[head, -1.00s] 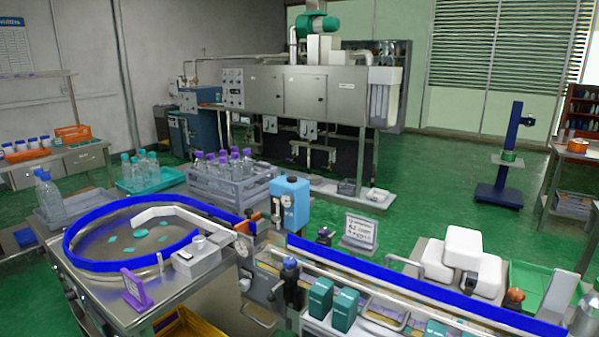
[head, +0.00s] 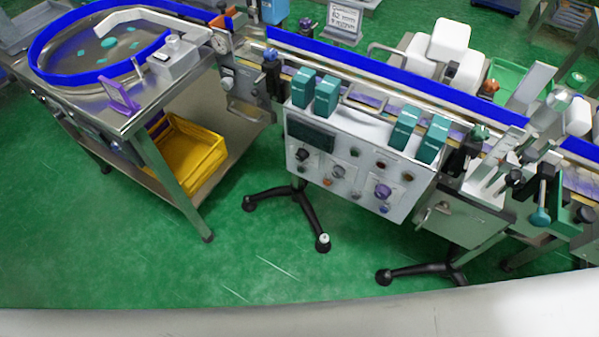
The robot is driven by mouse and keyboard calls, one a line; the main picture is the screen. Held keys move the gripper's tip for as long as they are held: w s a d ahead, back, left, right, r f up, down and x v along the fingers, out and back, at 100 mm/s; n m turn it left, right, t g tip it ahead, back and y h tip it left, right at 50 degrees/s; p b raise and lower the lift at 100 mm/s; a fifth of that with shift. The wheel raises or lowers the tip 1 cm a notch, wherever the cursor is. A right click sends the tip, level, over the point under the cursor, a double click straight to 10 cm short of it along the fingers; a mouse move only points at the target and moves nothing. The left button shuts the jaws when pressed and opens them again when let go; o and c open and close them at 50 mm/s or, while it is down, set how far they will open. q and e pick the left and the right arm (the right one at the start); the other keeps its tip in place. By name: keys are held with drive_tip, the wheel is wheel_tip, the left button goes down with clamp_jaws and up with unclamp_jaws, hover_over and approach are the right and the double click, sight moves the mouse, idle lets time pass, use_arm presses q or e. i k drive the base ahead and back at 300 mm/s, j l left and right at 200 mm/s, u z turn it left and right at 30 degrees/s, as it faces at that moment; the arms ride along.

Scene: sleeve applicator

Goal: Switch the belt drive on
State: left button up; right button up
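The belt drive's conveyor runs from upper middle to right in the head view, with a blue guide rail (head: 390,73). A grey control panel (head: 345,172) hangs on its front side. Neither of my grippers shows in this view.
A round table with a blue rim (head: 75,79) stands at upper left, with a yellow crate (head: 190,155) on its lower shelf. Black stand feet (head: 322,242) reach out under the conveyor. The green floor (head: 130,250) in front is clear.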

sight(382, 192)
drive_tip(key=k+l+z, duration=0.15)
drive_tip(key=k+l, duration=0.4)
drive_tip(key=k, duration=0.75)
